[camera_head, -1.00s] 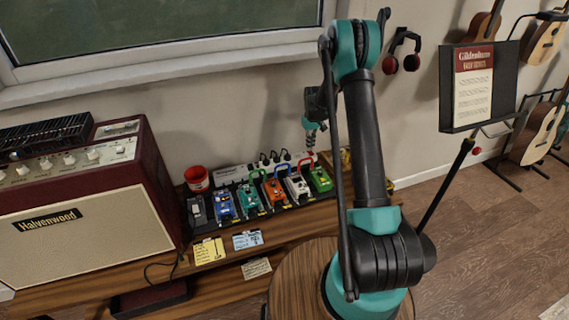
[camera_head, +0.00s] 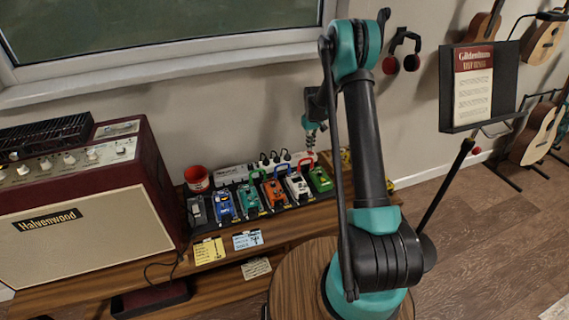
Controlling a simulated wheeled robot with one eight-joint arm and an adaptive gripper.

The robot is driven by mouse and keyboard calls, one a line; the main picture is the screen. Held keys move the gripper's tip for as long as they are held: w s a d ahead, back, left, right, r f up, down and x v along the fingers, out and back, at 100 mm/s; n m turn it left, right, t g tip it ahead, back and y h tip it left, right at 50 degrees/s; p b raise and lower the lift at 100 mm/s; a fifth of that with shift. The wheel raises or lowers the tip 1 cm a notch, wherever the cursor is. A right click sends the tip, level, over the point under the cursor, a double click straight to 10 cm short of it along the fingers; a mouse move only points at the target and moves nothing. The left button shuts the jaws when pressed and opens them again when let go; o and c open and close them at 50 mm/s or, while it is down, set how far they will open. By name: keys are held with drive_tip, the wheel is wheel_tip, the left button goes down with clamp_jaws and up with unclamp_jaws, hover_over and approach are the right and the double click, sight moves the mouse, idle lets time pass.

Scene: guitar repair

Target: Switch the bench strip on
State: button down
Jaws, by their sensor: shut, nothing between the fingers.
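The bench strip (camera_head: 230,174) is a long white power strip with several black plugs in it. My gripper (camera_head: 311,145) points down at the right end of the strip, small and partly behind my own arm. It looks shut and empty. Its tips are close to the strip, but I cannot tell whether they touch it. The strip's switch is too small and too covered by the gripper to make out its position.
Several coloured pedals with patch cables sit on a black board (camera_head: 205,226) in front of the strip. A large Halvenwood amplifier (camera_head: 85,225) fills the left. A music stand (camera_head: 480,90) and guitars are at the right.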

drive_tip(key=shift+r, duration=3.05)
drive_tip(key=s+d+r+m+t, duration=0.1)
drive_tip(key=s+r, duration=0.5)
drive_tip(key=s, duration=0.3)
drive_tip(key=s+d+r+m+t, duration=0.1)
drive_tip(key=s+d+r, duration=0.1)
drive_tip(key=s+r, duration=0.5)
drive_tip(key=s+f+t, duration=0.1)
drive_tip(key=s+f, duration=0.1)
drive_tip(key=s, duration=1.1)
drive_tip(key=s+d+f+m+t, duration=0.1)
drive_tip(key=s+f, duration=0.1)
drive_tip(key=s, duration=1)
drive_tip(key=shift+s+m, duration=0.3)
drive_tip(key=shift+s, duration=0.05)
